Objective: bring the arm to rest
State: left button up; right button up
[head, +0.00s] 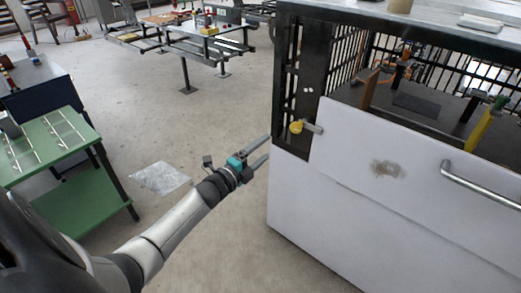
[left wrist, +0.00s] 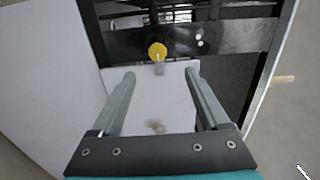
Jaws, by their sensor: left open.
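My left gripper (head: 262,152) is open and empty in the head view, in the air just left of the white and black cabinet. Its arm reaches in from the lower left. In the left wrist view, its two parallel fingers (left wrist: 158,85) stand wide apart, with the white panel visible between them. A yellow knob (head: 296,127) on a short metal latch sits at the panel's upper left corner. The knob (left wrist: 157,50) also shows beyond the fingertips, apart from them. My right gripper is not in view.
The cabinet's white panel (head: 400,175) has a metal handle (head: 480,184) and a brown smudge. A green table (head: 45,140) stands at the left. A pale sheet (head: 160,178) lies on the floor. Metal benches (head: 205,40) stand at the back. The middle floor is clear.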

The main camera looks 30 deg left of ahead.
pick_arm(q)
jog(key=shift+f, duration=0.4)
jog(key=s+d+f+n+g+y, duration=0.1)
jog(key=s+f+n+g, duration=0.15)
jog(key=s+f, duration=0.4)
jog(key=s+d+f+n+g+y, duration=0.1)
jog(key=s+f+n+g, duration=0.2)
jog(key=f, duration=0.7)
jog(key=s+d+f+n+g+y, duration=0.15)
jog(key=s+f+n, duration=0.25)
jog(key=f, duration=0.4)
jog(key=s+d+f+n+g, duration=0.2)
jog(key=s+f, duration=0.3)
jog(key=s, duration=0.4)
jog(key=s+d+f+n+g+p, duration=0.1)
jog(key=s+d+f+n+g, duration=0.2)
jog(key=s, duration=0.7)
jog(key=s+d+f+n+g+h, duration=0.1)
jog(key=s+d+f+n+g, duration=0.1)
jog(key=s+f, duration=0.5)
jog(key=s+g, duration=0.1)
jog(key=s, duration=0.2)
jog(key=shift+d+f+g, duration=0.15)
jog(key=shift+d+g, duration=0.1)
jog(key=shift+g, duration=0.15)
